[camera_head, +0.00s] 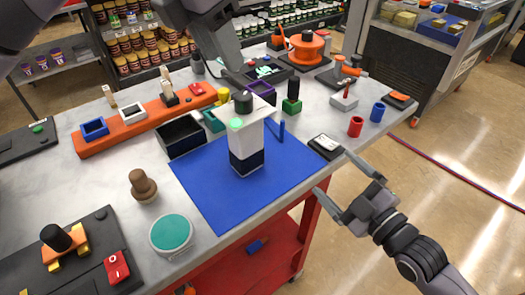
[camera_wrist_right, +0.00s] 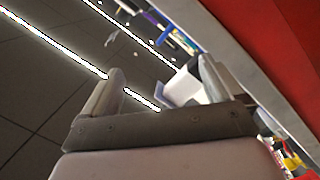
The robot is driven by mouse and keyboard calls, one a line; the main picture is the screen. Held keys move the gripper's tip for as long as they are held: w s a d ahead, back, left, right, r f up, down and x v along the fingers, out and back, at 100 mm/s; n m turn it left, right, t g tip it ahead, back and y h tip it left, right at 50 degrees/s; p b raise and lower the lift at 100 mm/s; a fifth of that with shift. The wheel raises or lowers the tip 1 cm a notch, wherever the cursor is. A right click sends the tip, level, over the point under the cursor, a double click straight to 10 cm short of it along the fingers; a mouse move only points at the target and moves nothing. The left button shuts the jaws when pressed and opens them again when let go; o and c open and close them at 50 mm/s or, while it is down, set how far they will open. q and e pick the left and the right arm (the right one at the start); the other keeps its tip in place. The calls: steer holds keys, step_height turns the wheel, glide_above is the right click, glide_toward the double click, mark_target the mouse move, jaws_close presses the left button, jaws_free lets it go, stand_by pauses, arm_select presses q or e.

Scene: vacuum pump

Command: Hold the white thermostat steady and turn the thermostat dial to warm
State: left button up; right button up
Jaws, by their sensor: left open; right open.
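The white thermostat (camera_head: 246,145) stands upright on a blue mat (camera_head: 205,185), with a dark band near its base. A dark dial (camera_head: 243,102) sits on its top, and a pale green round spot (camera_head: 236,124) shows at the top front edge. My left gripper (camera_head: 243,79) is behind and above the thermostat, apart from the dial in the picture; its fingers are hard to make out. My right gripper (camera_head: 332,172) is open and empty off the table's right edge, pointing toward the table. Its open fingers (camera_wrist_right: 161,68) also show in the right wrist view.
A small black device (camera_head: 325,146) lies at the table edge near my right gripper. A black open box (camera_head: 181,136), a brown knob (camera_head: 142,186) and a teal-topped round dish (camera_head: 171,233) stand left of the thermostat. A blue peg (camera_head: 281,131) stands close on its right.

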mark_target(253, 145)
steer(key=w+a+r+n+g, duration=0.1)
steer(key=a+n, duration=0.3)
steer(key=n, duration=0.2)
steer(key=w+a+r+n+y, duration=0.1)
steer(key=a+n, duration=0.3)
steer(key=n, duration=0.3)
steer(key=w+a+r+n+g+y, duration=0.1)
steer(key=a+n, duration=0.4)
steer(key=n, duration=0.2)
steer(key=shift+g, duration=0.3)
steer(key=n, duration=0.2)
steer(key=a+n, duration=0.1)
steer(key=n, duration=0.1)
steer(key=shift+w+a+r, duration=0.1)
steer(key=shift+w+r, duration=0.15)
steer(key=shift+w, duration=0.05)
steer(key=n, duration=0.1)
steer(key=n+t, duration=0.1)
steer(key=n, duration=0.1)
steer(key=shift+w+a+r+n, duration=0.25)
steer(key=shift+a+r+n, duration=0.05)
steer(key=shift+r+n, duration=0.1)
steer(key=shift+x, duration=3.5)
steer(key=shift+r, duration=0.1)
